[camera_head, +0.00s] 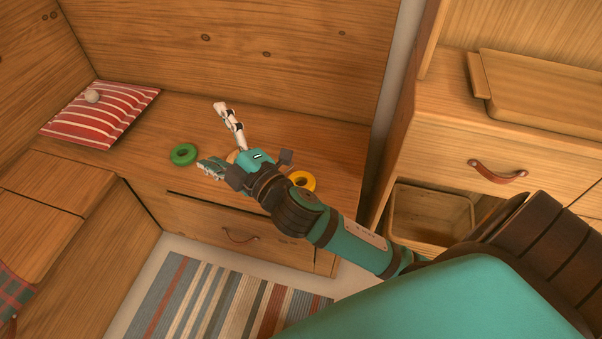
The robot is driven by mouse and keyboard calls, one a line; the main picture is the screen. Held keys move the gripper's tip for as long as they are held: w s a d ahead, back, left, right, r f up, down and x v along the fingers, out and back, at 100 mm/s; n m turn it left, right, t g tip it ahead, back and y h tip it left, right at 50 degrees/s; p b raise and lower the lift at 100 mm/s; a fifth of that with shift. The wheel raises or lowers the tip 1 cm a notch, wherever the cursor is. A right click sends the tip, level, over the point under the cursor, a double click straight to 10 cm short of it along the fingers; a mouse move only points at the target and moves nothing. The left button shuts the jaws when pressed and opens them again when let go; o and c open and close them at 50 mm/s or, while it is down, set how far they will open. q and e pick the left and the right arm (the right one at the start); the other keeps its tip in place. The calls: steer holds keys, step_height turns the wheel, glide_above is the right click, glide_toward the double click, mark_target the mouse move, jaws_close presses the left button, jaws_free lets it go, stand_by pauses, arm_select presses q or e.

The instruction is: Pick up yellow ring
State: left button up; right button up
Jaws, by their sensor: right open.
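The yellow ring (302,181) lies flat on the wooden bench top, right of my right wrist. Its near left part is hidden behind my arm. My right gripper (213,138) is open, with its two fingers spread to the left, past the yellow ring and close to a green ring (184,154). A pale tan round thing (232,156) shows between the fingers, mostly hidden by the gripper. I cannot tell whether the fingers touch it. My left gripper is not in view.
A red striped cushion (100,115) with a small pale ball (92,96) on it lies at the bench's left end. A drawer with a leather pull (241,236) is below. A cabinet drawer (490,160) and an open wooden bin (430,215) stand right. A striped rug (215,300) covers the floor.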

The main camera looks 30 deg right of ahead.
steer(key=a+r+n+g+y, duration=0.3)
steer(key=a+r+n+y, duration=0.3)
steer(key=a+n+y, duration=0.65)
steer(key=n+g+h, duration=1.6)
steer(key=n, duration=0.8)
glide_above(299, 180)
steer(key=s+a, duration=0.2)
step_height(299, 180, down, 16)
steer(key=shift+h, duration=0.25)
steer(key=f+b, duration=0.1)
steer(key=f, duration=0.6)
steer(key=d+f+b, duration=0.1)
steer(key=f, duration=0.3)
steer(key=shift+f+b, duration=0.3)
steer(key=shift+f, duration=0.65)
steer(key=f+b, duration=0.1)
steer(key=f, duration=0.3)
steer(key=shift+w+f+b, duration=0.2)
steer(key=shift+b, duration=0.1)
steer(key=shift+f, duration=0.1)
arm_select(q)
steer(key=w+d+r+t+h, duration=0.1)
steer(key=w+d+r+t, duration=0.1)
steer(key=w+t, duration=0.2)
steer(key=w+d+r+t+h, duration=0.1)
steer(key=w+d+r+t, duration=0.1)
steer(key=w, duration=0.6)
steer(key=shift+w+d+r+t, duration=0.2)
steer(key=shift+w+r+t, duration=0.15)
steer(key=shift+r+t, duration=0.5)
